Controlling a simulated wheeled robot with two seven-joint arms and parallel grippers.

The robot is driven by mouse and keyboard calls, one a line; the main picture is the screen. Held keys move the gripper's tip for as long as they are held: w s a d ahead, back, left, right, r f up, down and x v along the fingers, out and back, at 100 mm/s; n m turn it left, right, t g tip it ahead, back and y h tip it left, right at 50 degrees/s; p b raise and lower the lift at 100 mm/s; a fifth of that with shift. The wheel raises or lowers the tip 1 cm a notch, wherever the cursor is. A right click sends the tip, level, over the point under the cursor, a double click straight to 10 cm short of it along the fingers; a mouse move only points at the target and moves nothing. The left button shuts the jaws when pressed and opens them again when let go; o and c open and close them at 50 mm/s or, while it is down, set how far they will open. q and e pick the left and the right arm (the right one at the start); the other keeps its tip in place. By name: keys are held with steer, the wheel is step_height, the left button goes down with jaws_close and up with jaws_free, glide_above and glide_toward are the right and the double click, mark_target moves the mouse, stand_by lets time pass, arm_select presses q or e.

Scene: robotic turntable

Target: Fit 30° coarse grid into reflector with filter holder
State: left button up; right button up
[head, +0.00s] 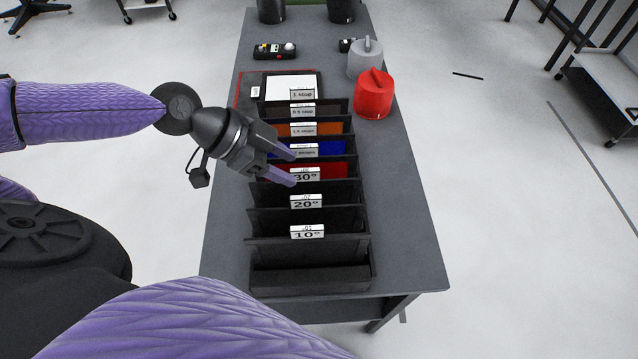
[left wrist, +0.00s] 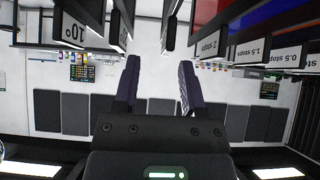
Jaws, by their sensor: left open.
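The 30° slot label (head: 305,174) sits on a black rack (head: 312,277) on the grey table, below a red sheet in the head view. My left gripper (head: 293,168) is open over the rack, its purple fingertips at the 30° label's left side. In the left wrist view the open fingers (left wrist: 160,80) point at the rack, and a dark upright edge (left wrist: 170,30) shows beyond and between the tips, apart from them. I cannot tell whether it is the grid.
Other slots carry a 20° label (head: 306,201), a 10° label (head: 307,232) and stop labels, with blue (head: 330,147) and orange sheets (head: 335,128). A control box (head: 274,51) and two dark cylinders stand farther back.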

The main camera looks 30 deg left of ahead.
mark_target(301, 170)
arm_select(q)
steer(key=x, duration=0.6)
steer(key=shift+w+a+f, duration=0.15)
steer(key=shift+w+f, duration=0.05)
steer(key=shift+w, duration=0.25)
jaws_close()
stand_by(0.8)
